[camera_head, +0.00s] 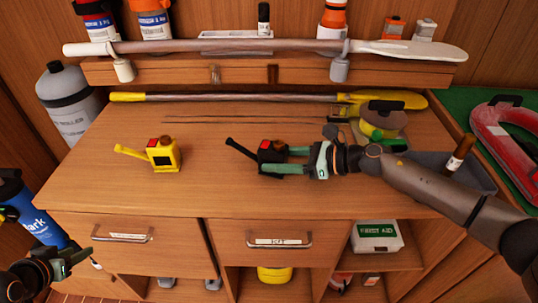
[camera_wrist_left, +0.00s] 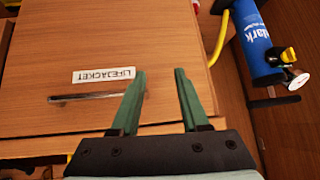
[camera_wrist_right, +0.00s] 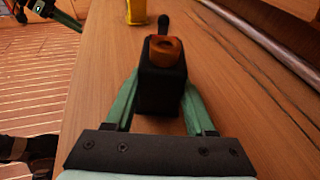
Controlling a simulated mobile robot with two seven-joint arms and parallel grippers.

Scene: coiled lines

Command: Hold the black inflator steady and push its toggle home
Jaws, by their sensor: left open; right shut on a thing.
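The black inflator (camera_head: 268,152) stands on the wooden counter, with a red-orange part on top. Its black toggle (camera_head: 240,148) sticks out to the left and slants upward. My right gripper (camera_head: 275,160) is shut on the inflator's body, one green finger on each side. In the right wrist view the inflator (camera_wrist_right: 161,92) sits between the fingers with its orange top (camera_wrist_right: 165,49) toward me; the toggle (camera_wrist_right: 163,24) shows behind it. My left gripper (camera_wrist_left: 160,75) is open and empty, low in front of the cabinet at the left, well away from the inflator.
A yellow inflator (camera_head: 163,153) with a yellow lever stands left of the black one. A paddle (camera_head: 220,97) and thin rods lie behind. A grey tray (camera_head: 455,168) is at the right. The counter's front is clear.

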